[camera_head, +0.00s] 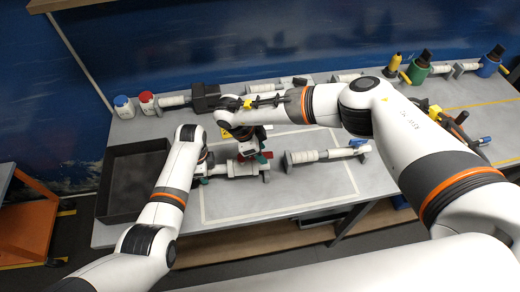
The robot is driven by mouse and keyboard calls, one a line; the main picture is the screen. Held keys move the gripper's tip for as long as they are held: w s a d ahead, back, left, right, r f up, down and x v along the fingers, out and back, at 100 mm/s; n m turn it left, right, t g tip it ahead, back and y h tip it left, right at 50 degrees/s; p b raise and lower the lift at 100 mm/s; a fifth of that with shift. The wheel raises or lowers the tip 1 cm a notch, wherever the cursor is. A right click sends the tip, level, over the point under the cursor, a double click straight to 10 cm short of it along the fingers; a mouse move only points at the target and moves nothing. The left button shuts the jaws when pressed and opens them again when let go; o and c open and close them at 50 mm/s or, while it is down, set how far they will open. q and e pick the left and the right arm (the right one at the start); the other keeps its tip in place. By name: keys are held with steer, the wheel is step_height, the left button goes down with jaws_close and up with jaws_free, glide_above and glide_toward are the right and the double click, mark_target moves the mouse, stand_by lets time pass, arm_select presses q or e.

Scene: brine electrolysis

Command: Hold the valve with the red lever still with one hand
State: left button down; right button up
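A white pipe assembly with a valve (242,168) lies on the grey table within a pale outlined area. A small red part shows at its upper side, beside my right gripper; it is too small to tell whether it is the lever. My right gripper (256,150) reaches down over the valve from above, its fingers dark and partly hidden, so its opening is unclear. My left gripper (204,168) is low at the left end of the same assembly, mostly hidden by its own wrist. Whether either gripper touches the assembly cannot be told.
A second pipe piece with a blue lever (357,143) lies to the right. A black tray (133,182) is at the left. Red-capped (148,102) and blue-capped (123,106) jars stand at the back left. Green (418,70) and blue (489,64) containers stand at the back right.

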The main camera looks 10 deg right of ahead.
jaws_close()
steer(key=shift+s, duration=0.1)
steer(key=m, duration=0.1)
steer(key=s+m+g, duration=0.1)
steer(key=m, duration=0.1)
steer(key=shift+s+a+m+y, duration=0.25)
steer(key=shift+m+y, duration=0.05)
steer(key=shift+m, duration=0.1)
steer(key=s+a+m+g+y, duration=0.3)
steer(key=a+m+y, duration=0.1)
steer(key=m, duration=1)
steer(key=shift+a, duration=0.7)
arm_select(q)
steer(key=shift+d, duration=0.1)
